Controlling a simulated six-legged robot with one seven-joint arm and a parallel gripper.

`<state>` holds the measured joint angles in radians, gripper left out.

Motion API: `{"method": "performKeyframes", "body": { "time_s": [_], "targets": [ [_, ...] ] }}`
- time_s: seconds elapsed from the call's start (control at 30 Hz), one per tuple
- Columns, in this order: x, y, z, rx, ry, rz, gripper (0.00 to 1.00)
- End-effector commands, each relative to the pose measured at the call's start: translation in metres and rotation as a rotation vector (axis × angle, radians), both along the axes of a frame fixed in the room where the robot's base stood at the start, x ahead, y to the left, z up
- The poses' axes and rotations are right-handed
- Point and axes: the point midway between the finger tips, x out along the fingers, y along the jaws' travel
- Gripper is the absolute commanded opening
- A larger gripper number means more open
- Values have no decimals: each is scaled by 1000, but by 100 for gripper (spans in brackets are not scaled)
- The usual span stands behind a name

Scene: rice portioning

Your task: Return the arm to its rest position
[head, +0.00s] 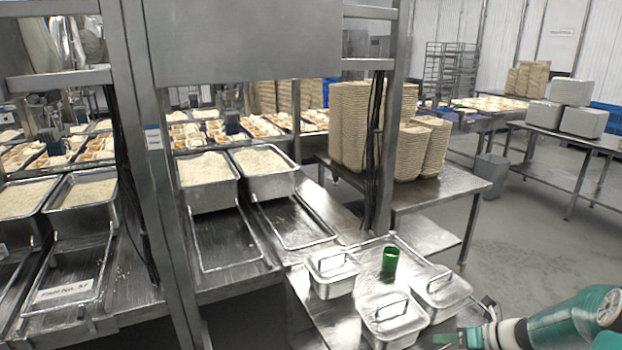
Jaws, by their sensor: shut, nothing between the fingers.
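My arm, teal and white, enters at the lower right corner of the head view. My gripper (446,338) is at its left end, low over the right front part of the steel table (318,322). It is shut and empty, just in front of the lidded steel containers. Part of the arm is cut off by the picture's edge.
Three lidded steel containers (332,272), (395,318), (441,291) and a green cup (390,260) stand on the table. Rice-filled pans (206,170), (262,160) are behind left, beside a steel post (150,180). Stacked trays (352,125) stand behind. Floor at right is open.

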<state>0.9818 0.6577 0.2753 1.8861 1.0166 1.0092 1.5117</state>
Motion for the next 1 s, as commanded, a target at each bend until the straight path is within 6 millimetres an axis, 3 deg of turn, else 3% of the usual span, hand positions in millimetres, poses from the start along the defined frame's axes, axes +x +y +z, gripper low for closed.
{"method": "performKeyframes", "body": {
  "time_s": [0.03, 0.2, 0.5, 0.7, 1.0],
  "targets": [
    [-1, 19, 17, -90, -34, 98, 0],
    [-17, 70, 58, -365, -158, 428, 0],
    [-62, 144, 124, -795, -408, 1017, 0],
    [-102, 181, 162, -1047, -588, 1406, 0],
    [-167, 216, 206, -1394, -864, 1975, 0]
  ]
}}
